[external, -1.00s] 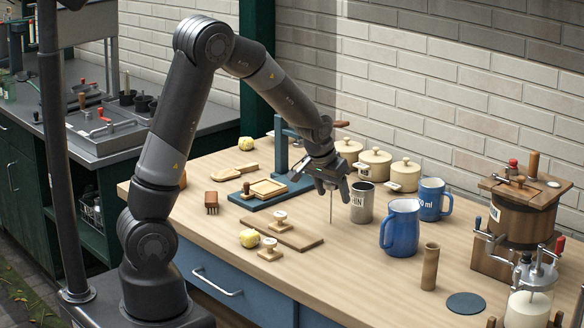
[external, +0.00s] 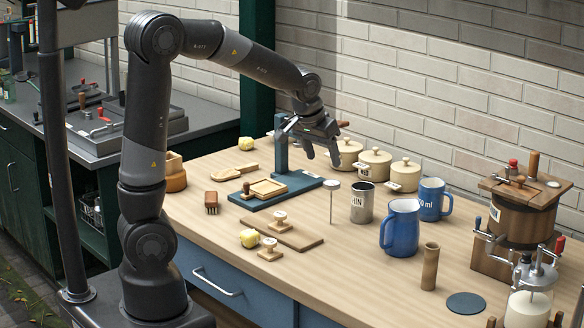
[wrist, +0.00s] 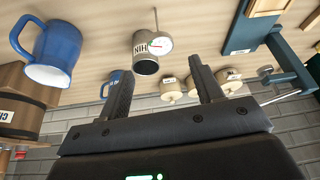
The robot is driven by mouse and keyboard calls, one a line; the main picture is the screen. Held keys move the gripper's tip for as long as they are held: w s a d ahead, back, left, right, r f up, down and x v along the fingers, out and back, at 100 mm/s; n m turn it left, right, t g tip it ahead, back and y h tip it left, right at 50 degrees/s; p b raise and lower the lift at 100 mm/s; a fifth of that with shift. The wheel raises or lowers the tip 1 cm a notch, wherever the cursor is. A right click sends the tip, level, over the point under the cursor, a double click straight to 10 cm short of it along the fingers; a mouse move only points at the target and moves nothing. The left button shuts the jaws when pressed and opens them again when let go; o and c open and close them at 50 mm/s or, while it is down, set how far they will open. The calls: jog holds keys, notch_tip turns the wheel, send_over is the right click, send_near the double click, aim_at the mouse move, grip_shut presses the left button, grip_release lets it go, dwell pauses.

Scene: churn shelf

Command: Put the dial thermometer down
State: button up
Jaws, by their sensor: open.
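The dial thermometer (external: 332,190) stands upright on the table, its round white dial on top of a thin stem, just left of the metal can (external: 361,203). In the wrist view its dial (wrist: 160,45) shows in front of the can (wrist: 145,62). My gripper (external: 322,158) is open and empty, above and behind the thermometer and apart from it. In the wrist view its two fingers (wrist: 163,82) are spread with nothing between them.
Blue mugs (external: 400,228) stand right of the can. Lidded cream pots (external: 375,164) line the back. A blue stand (external: 282,160) with a tray is left of my gripper. A wooden board (external: 285,234) lies in front.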

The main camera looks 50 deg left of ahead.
jog(key=s+a+r, duration=0.1)
jog(key=s+r, duration=0.1)
jog(key=s, duration=1)
jog(key=s+a+r+m+t, duration=0.1)
jog(key=s+a+r, duration=0.1)
jog(key=s, duration=1.1)
jog(key=shift+a+r+h, duration=0.25)
jog(key=shift+r+h, duration=0.05)
jog(key=shift+r, duration=0.45)
